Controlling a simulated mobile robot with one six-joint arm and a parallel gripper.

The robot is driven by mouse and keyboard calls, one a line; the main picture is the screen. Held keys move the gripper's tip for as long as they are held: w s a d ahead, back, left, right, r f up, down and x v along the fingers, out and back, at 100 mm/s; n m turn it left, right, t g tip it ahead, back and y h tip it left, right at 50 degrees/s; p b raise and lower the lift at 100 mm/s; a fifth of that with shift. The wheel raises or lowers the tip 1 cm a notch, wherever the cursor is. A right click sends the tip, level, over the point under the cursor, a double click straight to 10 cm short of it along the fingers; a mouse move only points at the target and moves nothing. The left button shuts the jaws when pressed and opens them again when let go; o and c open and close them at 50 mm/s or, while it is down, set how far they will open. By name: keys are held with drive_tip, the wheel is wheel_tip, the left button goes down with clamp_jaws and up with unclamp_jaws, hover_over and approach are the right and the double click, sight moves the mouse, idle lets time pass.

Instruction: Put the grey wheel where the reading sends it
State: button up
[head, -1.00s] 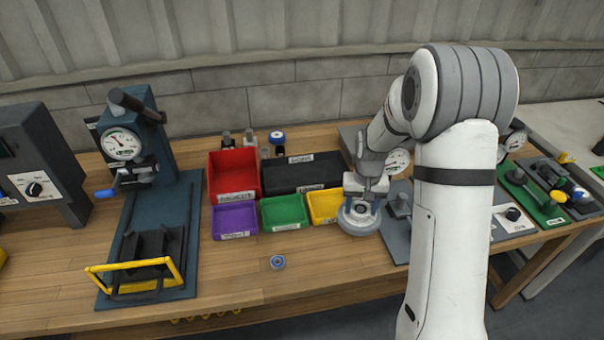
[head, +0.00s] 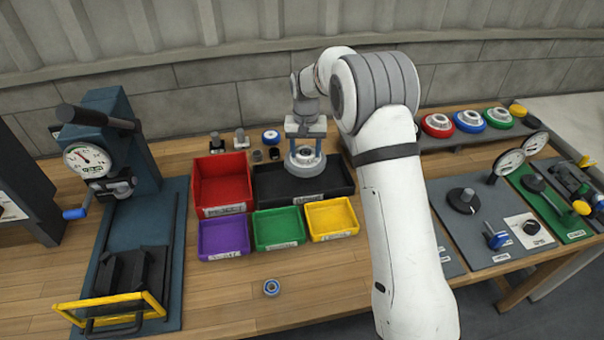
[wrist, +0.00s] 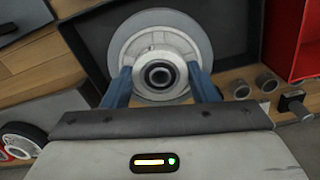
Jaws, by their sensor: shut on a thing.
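The grey wheel (head: 304,160) is held in my gripper (head: 305,148), its two blue fingers closed on the hub. In the wrist view the wheel (wrist: 160,22) shows face on, with a pale hub and dark bore between the fingers (wrist: 160,82). The wheel is over the black bin (head: 262,183); I cannot tell whether it touches the bin's floor. A dial gauge (head: 86,158) on the blue press stands at the left.
A red bin (head: 222,181) is left of the black one. Purple (head: 224,236), green (head: 279,228) and yellow (head: 332,218) bins stand in front. Red, blue and green-based wheels (head: 468,121) sit on a back-right shelf.

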drive_tip(key=f, duration=0.4)
drive_tip(key=shift+s+a, duration=0.1)
drive_tip(key=shift+a, duration=0.2)
drive_tip(key=shift+s+a+f+p, duration=0.15)
drive_tip(key=shift+f+p, duration=0.4)
drive_tip(key=shift+f, duration=1.3)
drive_tip(key=shift+f, duration=0.1)
drive_tip(key=o, duration=1.2)
